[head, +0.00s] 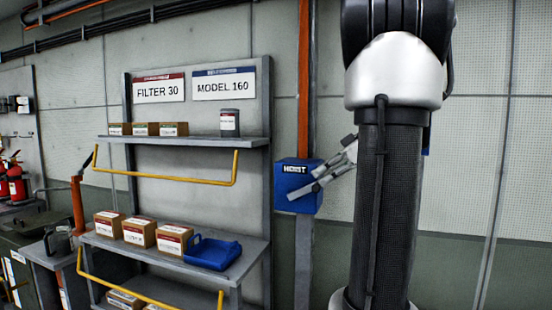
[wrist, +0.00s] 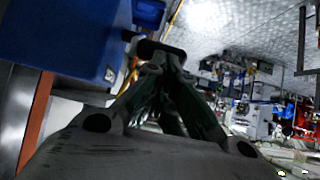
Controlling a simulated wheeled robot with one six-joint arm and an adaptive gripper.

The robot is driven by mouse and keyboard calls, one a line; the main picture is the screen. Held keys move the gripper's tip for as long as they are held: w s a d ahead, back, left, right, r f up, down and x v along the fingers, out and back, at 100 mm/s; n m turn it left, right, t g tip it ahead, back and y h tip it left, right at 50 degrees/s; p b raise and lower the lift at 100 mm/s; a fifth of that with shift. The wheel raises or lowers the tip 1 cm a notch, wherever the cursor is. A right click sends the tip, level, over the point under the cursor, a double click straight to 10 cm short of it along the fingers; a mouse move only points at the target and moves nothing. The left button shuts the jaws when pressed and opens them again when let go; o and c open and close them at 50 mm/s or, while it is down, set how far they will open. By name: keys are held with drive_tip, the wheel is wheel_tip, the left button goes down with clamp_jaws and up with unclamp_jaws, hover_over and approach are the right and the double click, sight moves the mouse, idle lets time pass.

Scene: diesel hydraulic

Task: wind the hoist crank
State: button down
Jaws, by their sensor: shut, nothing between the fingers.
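The blue hoist box (head: 291,183), labelled HOIST, is fixed to the wall at the foot of an orange vertical pipe. My gripper (head: 304,190) is in front of the box's right side, its fingers pointing left across its face. In the wrist view the blue box (wrist: 60,30) fills the upper left. There my gripper (wrist: 160,62) has its fingertips close together, with no object visible between them. A dark bent piece (wrist: 150,46) shows at the fingertips beside the box; it may be the crank, but I cannot tell whether the fingers touch it. No crank is clear in the head view.
A grey shelf unit (head: 190,142) with yellow rails stands left of the box, holding cartons, a can and a blue tray (head: 212,253). The orange pipe (head: 304,80) runs up the wall. My arm hides the wall to the right of the box.

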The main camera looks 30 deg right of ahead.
wheel_tip(320, 180, up, 12)
drive_tip(key=w+a+n+g, duration=0.2)
drive_tip(key=a, duration=0.1)
drive_tip(key=s+d+r+m+g+h, duration=0.2)
drive_tip(key=s+d+h, duration=0.1)
drive_tip(key=d, duration=0.1)
drive_tip(key=x, duration=0.8)
drive_tip(key=s+x, duration=0.1)
drive_tip(key=x, duration=0.3)
drive_tip(key=shift+w+d+f, duration=0.1)
drive_tip(key=shift+d+f, duration=0.2)
drive_tip(key=shift+f, duration=0.2)
drive_tip(key=shift+d+f, duration=0.1)
drive_tip(key=shift+f, duration=0.4)
drive_tip(key=shift+s+t, duration=0.2)
drive_tip(key=shift+t, duration=0.1)
drive_tip(key=shift+s+d+f+y, duration=0.15)
drive_tip(key=shift+d+f+y, duration=0.05)
drive_tip(key=shift+y, duration=0.1)
drive_tip(key=shift+s+f+t, duration=0.1)
drive_tip(key=shift+t, duration=0.2)
